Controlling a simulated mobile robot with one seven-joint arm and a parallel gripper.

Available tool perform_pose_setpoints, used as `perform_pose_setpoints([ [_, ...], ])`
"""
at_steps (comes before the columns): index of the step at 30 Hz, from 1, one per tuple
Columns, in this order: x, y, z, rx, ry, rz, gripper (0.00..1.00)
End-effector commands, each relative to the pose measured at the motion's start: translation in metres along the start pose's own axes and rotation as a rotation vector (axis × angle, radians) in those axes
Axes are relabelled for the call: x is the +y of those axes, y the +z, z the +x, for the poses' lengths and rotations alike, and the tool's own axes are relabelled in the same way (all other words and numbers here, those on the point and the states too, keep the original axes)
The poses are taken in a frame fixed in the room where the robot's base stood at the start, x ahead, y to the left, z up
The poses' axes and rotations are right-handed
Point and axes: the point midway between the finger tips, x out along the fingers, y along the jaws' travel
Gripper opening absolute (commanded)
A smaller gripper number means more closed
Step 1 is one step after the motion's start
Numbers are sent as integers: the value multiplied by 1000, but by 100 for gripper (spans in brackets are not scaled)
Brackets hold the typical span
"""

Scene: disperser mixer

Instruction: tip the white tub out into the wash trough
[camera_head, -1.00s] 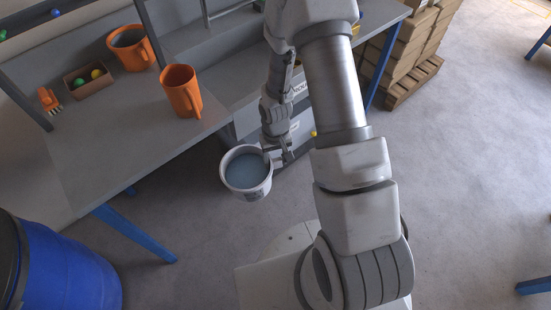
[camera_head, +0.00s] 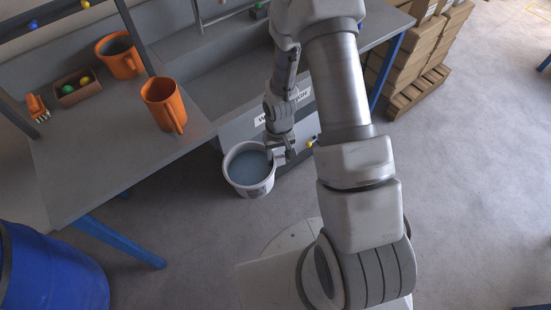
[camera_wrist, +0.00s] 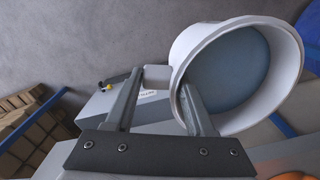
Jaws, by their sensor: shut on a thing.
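The white tub (camera_head: 262,189) hangs upright in front of the bench, with grey-blue contents inside. My gripper (camera_head: 281,150) is shut on the tub's rim or handle at its right side; the exact contact is partly hidden in the head view. In the wrist view the tub (camera_wrist: 288,88) fills the upper right, with one finger inside or across the rim and the other outside. The wash trough (camera_head: 205,82) is the grey basin set in the bench behind the tub. My arm covers its right part.
Orange jugs (camera_head: 162,101) stand on the grey bench top (camera_head: 95,150) left of the trough, near a small box of balls (camera_head: 77,88). A blue drum (camera_head: 50,275) stands at lower left. Stacked cartons (camera_head: 420,50) are at upper right.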

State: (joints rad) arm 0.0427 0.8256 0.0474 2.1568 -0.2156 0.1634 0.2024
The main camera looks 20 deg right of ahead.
Motion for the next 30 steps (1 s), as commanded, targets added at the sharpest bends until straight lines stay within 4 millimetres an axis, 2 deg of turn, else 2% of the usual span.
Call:
perform_pose_setpoints([
  [1, 0, -1, -16, 3, -1, 0, 0],
  [3, 0, -1, -28, 3, -1, -1, 0],
  [17, 0, -1, -101, 3, -1, 0, 0],
  [20, 0, -1, -110, 3, -1, 0, 0],
  [22, 0, -1, -104, 2, -1, 0, 0],
  [28, 0, -2, -104, 3, -1, -1, 0],
  [30, 6, -12, -106, 5, -4, -18, 0],
])
